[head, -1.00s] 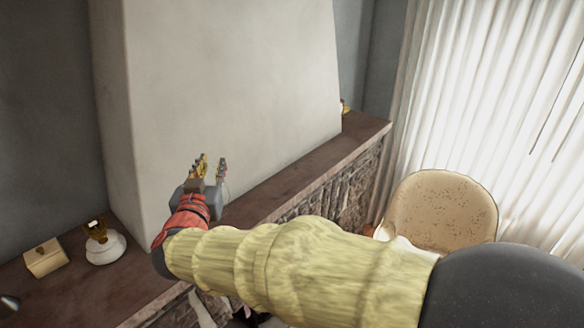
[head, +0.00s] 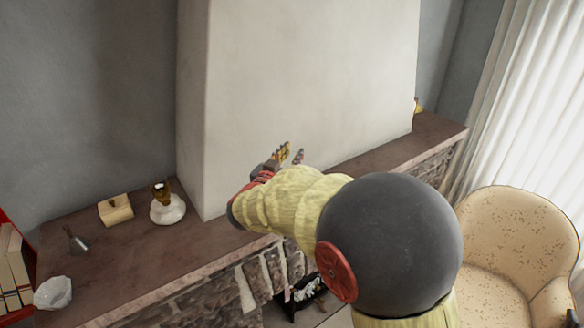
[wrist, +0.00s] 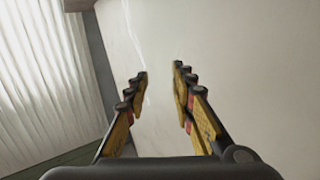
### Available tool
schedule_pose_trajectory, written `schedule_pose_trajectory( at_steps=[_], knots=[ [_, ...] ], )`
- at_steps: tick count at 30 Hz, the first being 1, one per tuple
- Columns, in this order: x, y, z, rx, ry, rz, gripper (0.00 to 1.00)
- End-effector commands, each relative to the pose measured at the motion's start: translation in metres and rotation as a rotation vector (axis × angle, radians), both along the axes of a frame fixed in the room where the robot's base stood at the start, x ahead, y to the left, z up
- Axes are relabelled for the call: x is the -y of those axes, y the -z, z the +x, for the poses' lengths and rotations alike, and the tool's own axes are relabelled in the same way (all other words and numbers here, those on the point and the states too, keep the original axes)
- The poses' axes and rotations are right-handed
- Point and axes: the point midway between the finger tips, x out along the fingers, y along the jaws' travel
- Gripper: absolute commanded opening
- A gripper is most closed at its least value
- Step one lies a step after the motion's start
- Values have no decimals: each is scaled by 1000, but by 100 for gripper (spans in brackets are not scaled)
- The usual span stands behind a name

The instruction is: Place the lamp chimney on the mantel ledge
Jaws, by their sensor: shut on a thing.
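My gripper (head: 291,154) is in front of the pale chimney breast, above the mantel ledge (head: 110,258) in the head view. In the wrist view its two fingers (wrist: 161,72) are shut with a gap between them, around something clear. The lamp chimney (wrist: 136,42) is hardly visible there: I see only a faint bright streak of glass at and beyond the fingertips. Its outline and tilt cannot be made out. The ledge is a long brown slab above stonework, partly hidden by my arm.
A speckled armchair (head: 515,240) stands at right. The ledge's right stretch (head: 430,132) looks mostly clear.

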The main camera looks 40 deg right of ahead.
Motion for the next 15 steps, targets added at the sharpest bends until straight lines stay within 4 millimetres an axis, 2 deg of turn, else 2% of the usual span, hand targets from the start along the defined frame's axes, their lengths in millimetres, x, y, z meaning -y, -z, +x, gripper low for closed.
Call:
schedule_pose_trajectory(
  at_steps=[8,15],
  knots=[
    [7,16,11,0,1,0,0],
    [9,48,14,-1,0,0,0]
  ],
)
